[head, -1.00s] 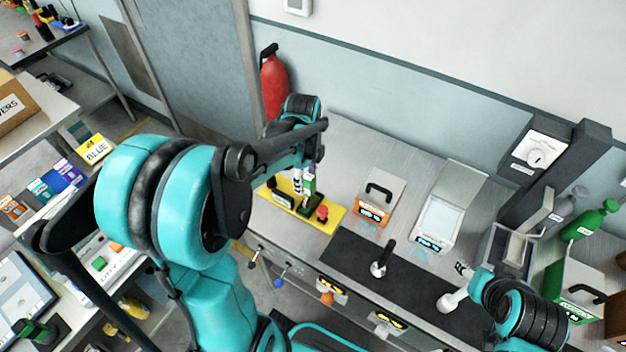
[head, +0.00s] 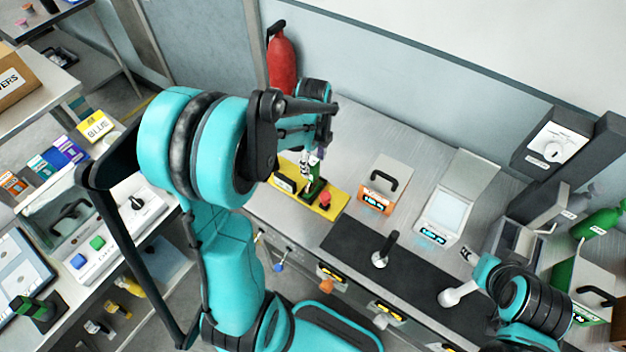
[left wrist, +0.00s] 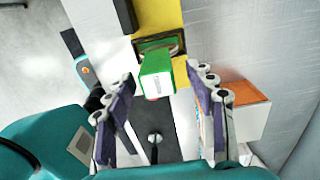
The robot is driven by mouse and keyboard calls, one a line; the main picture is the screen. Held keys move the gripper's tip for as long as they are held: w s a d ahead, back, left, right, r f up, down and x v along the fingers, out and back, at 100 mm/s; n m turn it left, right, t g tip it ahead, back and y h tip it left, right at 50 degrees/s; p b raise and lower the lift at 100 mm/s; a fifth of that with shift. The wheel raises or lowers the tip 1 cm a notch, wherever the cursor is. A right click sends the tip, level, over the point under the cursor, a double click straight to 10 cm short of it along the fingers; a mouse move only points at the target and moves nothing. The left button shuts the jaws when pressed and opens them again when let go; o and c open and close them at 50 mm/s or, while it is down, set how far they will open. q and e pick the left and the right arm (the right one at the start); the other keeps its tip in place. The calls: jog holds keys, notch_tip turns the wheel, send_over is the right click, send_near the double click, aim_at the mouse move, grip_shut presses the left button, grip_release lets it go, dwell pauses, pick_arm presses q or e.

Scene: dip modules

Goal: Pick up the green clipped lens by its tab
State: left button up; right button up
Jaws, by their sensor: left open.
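The green clipped lens (left wrist: 155,72) shows in the left wrist view as a green block with a white label, in front of a dark slot on a yellow base (left wrist: 162,16). In the head view the green piece (head: 316,188) stands upright on the yellow base (head: 338,204), partly hidden by my gripper. My left gripper (left wrist: 160,78) is open, its purple-padded fingers on either side of the green block with gaps showing. I cannot tell how deep the block lies between them. My right gripper (head: 468,255) is small at the right; its jaws are unclear.
A red knob (head: 325,199) stands on the yellow base beside the green piece. An orange-fronted box (head: 384,188) and a white display box (head: 445,212) stand to its right. A black mat (head: 350,243) with a black-handled tool (head: 384,252) lies in front.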

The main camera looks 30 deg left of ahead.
aim_at(313, 177)
pick_arm(q)
notch_tip(313, 177, down, 5)
jog(key=shift+a+f+b, duration=0.1)
jog(key=shift+f+b, duration=0.05)
jog(key=shift+b, duration=0.5)
jog(key=shift+s, duration=0.1)
jog(key=shift+c, duration=0.9)
grip_shut()
